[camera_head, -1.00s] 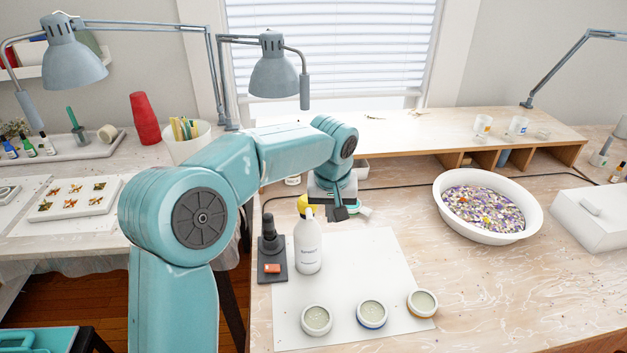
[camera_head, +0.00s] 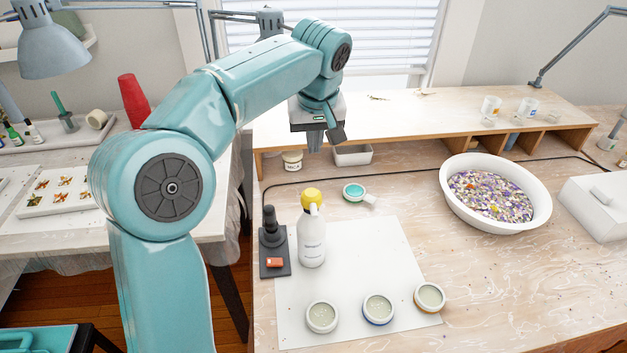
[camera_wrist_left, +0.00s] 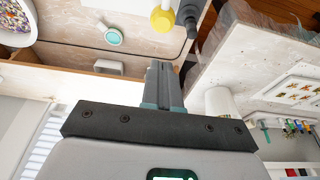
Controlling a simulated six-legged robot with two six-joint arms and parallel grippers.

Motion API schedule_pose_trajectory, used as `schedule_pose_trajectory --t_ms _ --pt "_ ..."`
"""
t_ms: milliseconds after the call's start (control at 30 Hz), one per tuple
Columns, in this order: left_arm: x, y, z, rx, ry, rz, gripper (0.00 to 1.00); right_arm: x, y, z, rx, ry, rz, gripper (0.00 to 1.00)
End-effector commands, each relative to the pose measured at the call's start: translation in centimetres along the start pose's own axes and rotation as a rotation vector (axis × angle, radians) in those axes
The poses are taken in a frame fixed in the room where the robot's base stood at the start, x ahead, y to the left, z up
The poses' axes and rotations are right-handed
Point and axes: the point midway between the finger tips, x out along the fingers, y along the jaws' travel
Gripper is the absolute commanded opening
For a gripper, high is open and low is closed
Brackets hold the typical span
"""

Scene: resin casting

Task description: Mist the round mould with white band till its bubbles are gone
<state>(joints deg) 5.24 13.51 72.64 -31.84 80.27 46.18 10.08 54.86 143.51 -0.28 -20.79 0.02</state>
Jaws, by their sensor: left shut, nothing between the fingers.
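The round mould with white band (camera_head: 322,317) is the left one of three on the white sheet (camera_head: 350,265). Its fill looks pale and speckled; single bubbles are too small to make out. The white spray bottle (camera_head: 312,243) with a yellow top stands upright behind it at the sheet's left side. In the left wrist view the yellow top (camera_wrist_left: 162,19) shows at the upper edge. My left gripper (camera_head: 316,148) is raised above and behind the bottle, apart from it; its fingers (camera_wrist_left: 163,68) are shut and empty. My right gripper is not in view.
A blue-banded mould (camera_head: 378,309) and an ochre-banded mould (camera_head: 430,297) stand right of the white-banded one. A dark stand (camera_head: 274,250) is close left of the bottle. A white basin (camera_head: 449,205) stands right. The sheet's middle is clear.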

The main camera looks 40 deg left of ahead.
Motion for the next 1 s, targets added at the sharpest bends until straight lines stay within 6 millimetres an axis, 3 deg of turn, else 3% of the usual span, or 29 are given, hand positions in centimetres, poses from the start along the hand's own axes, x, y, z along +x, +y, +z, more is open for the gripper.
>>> schedule_pose_trajectory --t_ms 267,733,1000 --pt "1.0 0.1 0.1 0.002 -0.001 -0.001 0.0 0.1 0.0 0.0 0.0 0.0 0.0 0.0" --pt "10.5 0.1 -0.1 0.004 -0.005 -0.002 0.0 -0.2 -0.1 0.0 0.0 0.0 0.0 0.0" --pt "13.6 0.1 0.8 0.004 -0.002 0.001 0.0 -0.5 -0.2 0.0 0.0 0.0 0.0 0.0"
